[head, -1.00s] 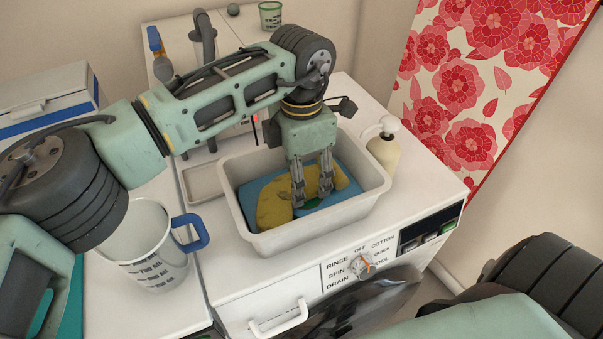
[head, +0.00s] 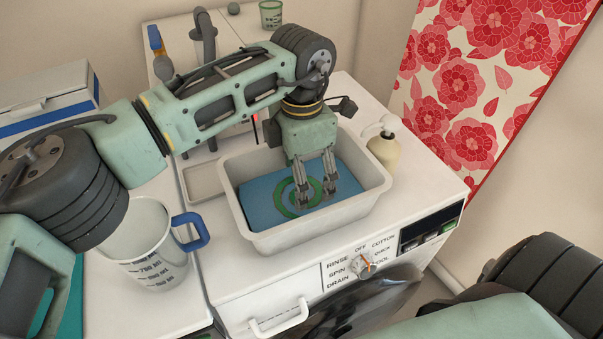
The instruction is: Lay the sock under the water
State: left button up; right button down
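A white basin (head: 263,240) on the washing machine holds a flat blue surface (head: 257,203) that looks like water. A green ring (head: 283,205) shows on this blue surface. The yellow sock is not visible now; whether it lies beneath the blue cannot be told. My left gripper (head: 316,201) points down into the basin, its two fingers apart with nothing seen between them, the tips at the blue surface over the ring. My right arm shows at the bottom right, but its gripper is out of view.
A measuring jug (head: 150,255) with a blue handle stands left of the basin. A pump bottle (head: 383,150) stands close by its right side. The machine's dial (head: 363,265) is in front.

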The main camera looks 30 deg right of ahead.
pick_arm(q)
notch_tip(320, 180, up, 11)
jog(key=p, duration=0.9)
jog(key=w+a, duration=0.1)
jog(key=a, duration=0.8)
jog(key=w+a, duration=0.2)
jog(key=a, duration=0.7)
jog(key=w+a+r, duration=0.1)
jog(key=a, duration=0.8)
jog(key=shift+w+a, duration=0.2)
jog(key=shift+a, duration=0.1)
pick_arm(e)
notch_tip(320, 180, up, 9)
jog(key=shift+d, duration=0.25)
